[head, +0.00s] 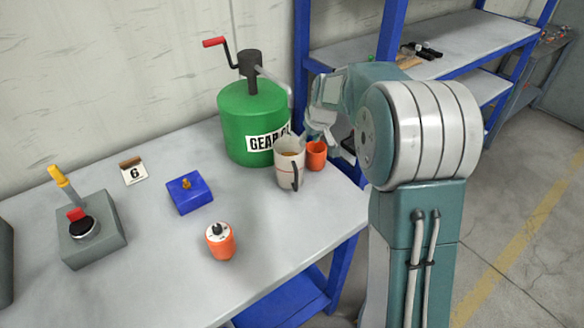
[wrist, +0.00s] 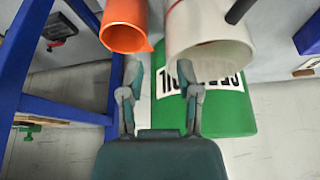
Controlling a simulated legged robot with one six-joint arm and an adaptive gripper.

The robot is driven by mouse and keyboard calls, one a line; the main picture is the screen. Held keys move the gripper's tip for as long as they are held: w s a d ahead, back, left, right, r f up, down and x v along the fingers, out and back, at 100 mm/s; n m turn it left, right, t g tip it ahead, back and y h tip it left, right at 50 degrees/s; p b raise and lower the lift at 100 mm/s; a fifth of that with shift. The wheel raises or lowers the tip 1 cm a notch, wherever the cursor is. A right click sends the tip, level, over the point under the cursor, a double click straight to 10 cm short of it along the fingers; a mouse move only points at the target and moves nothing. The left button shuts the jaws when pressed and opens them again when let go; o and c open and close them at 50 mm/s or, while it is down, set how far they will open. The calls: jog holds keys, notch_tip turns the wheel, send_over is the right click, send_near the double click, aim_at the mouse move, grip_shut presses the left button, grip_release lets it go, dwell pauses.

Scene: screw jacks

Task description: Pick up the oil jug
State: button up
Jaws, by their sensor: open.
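The oil jug (head: 289,170) is a whitish cylinder with a dark handle facing front and amber liquid inside. It stands upright on the bench in front of the green gear oil drum (head: 245,115). In the wrist view the jug (wrist: 210,38) is at the top, right of centre, cut off by the frame edge. My gripper (head: 318,128) is behind and above the jug, to its right, partly hidden by my arm. In the wrist view my gripper (wrist: 162,75) is open and empty, its fingers pointing towards the gap between the jug and an orange cup (wrist: 124,27).
The orange cup (head: 316,155) stands close to the jug's right. The drum carries a crank pump and a spout above the jug. A blue box (head: 188,192), an orange screw jack (head: 220,240) and a grey switch box (head: 92,235) are farther left. Blue shelving (head: 392,30) stands behind.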

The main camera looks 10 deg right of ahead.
aim_at(304, 150)
jog(key=x, duration=0.2)
jog(key=a+x, duration=0.1)
jog(key=x, duration=0.2)
jog(key=shift+s+f, duration=0.1)
jog(key=shift+f, duration=0.1)
jog(key=shift+d, duration=0.1)
jog(key=shift+c, duration=0.7)
grip_shut()
jog(key=shift+r, duration=0.1)
